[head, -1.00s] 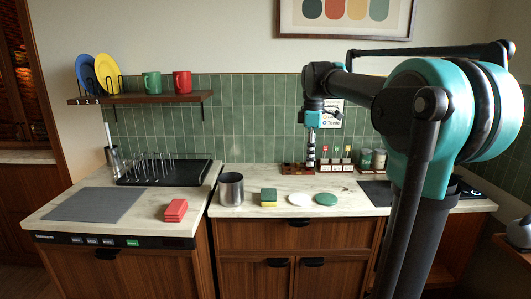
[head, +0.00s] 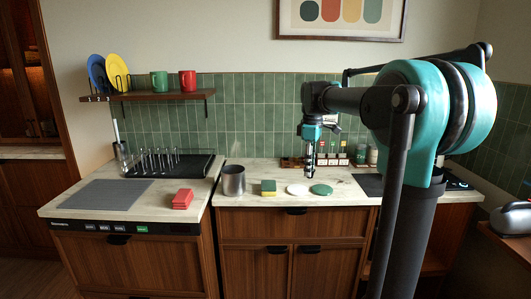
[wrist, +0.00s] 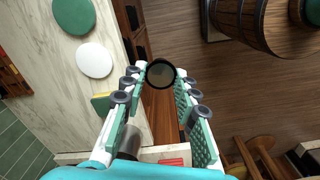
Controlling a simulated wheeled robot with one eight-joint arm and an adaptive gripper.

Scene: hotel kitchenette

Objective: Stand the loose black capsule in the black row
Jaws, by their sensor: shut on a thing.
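My gripper (head: 310,165) hangs pointing down in front of the back counter's rack, over the counter's front part in the head view. In the wrist view my gripper (wrist: 160,82) has its two green-padded fingers around a round, black-rimmed capsule (wrist: 161,73) with a dull grey-brown face, at the fingertips. The capsule is too small to make out clearly in the head view. A low wooden rack (head: 291,163) with small dark items stands at the back by the tiles; its rows cannot be told apart, and my gripper is apart from it.
A green disc (head: 321,189), a white disc (head: 298,189), a green-yellow sponge (head: 268,188) and a metal cup (head: 233,181) stand near the gripper. Small bottles (head: 343,159) line the back wall. Red cloths (head: 182,199) lie on the left counter. A stemmed drying rack (head: 168,163) stands behind.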

